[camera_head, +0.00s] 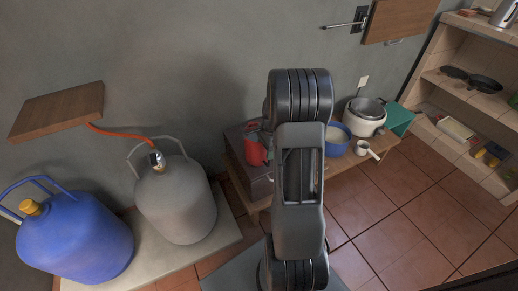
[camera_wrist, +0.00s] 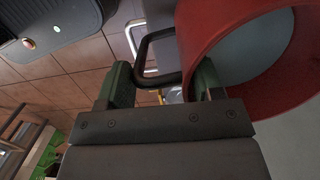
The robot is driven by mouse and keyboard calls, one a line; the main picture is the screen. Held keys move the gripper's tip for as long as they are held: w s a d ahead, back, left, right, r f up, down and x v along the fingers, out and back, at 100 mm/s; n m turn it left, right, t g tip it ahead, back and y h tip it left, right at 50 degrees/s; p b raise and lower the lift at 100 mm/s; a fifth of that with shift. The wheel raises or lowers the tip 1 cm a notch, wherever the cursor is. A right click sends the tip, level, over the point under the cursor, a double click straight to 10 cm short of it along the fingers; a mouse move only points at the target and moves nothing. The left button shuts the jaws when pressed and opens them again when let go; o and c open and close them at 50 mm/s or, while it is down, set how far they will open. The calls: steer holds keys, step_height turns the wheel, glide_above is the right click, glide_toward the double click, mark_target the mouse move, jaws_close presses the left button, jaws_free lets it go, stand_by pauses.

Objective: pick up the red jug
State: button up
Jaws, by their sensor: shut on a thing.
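The red jug (camera_head: 256,152) is on the left of my arm in the head view, by the wall above the low wooden shelf. Its round red rim and wall (camera_wrist: 225,28) fill the upper right of the wrist view, with a grey inside. My gripper (camera_wrist: 163,82) has two green fingers, spaced apart. The right finger is against the jug's wall, and a dark handle-like loop (camera_wrist: 152,45) lies between the fingers. My gripper is shut on the jug, though the exact contact is partly hidden. My arm hides the gripper in the head view.
A blue bowl (camera_head: 337,139), a white pot (camera_head: 363,122) and a small white cup (camera_head: 362,147) stand right of my arm. Two gas cylinders, blue (camera_head: 75,240) and grey (camera_head: 178,205), stand at left. Tiled floor (camera_head: 390,215) is open at right.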

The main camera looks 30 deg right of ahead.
steer(key=c, duration=0.4)
steer(key=shift+r, duration=0.1)
jaws_close()
steer(key=shift+r+p, duration=0.35)
steer(key=shift+r, duration=0.15)
steer(key=s+d+r+p, duration=0.5)
steer(key=s+d+r, duration=0.4)
steer(key=r, duration=0.3)
steer(key=shift+s+d, duration=0.25)
steer(key=shift+d, duration=0.45)
